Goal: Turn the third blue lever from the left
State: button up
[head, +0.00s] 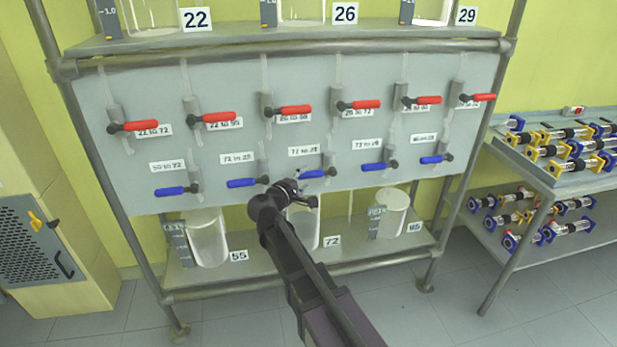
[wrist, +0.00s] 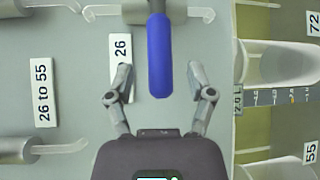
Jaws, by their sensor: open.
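The third blue lever from the left (head: 318,173) sits in the lower row of the grey panel, with its handle pointing left and roughly level. In the wrist view the blue lever (wrist: 159,50) appears upright, its free end between the spread fingers. My gripper (head: 298,190) is in front of the panel, near the lever's handle end. In the wrist view my gripper (wrist: 160,72) is open, with a gap between each finger and the lever. Whether the fingers are level with the handle in depth is hard to tell. My left finger partly covers the label beside the lever.
Other blue levers flank it, the second (head: 243,183) to the left and the fourth (head: 376,167) to the right. Red levers (head: 292,111) run above. Glass vessels (head: 208,240) stand on the shelf below. A cart (head: 565,180) with yellow-and-blue parts is at right.

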aim_at(306, 177)
jog(key=shift+x, duration=1.6)
grip_shut()
jog(key=shift+a, duration=0.15)
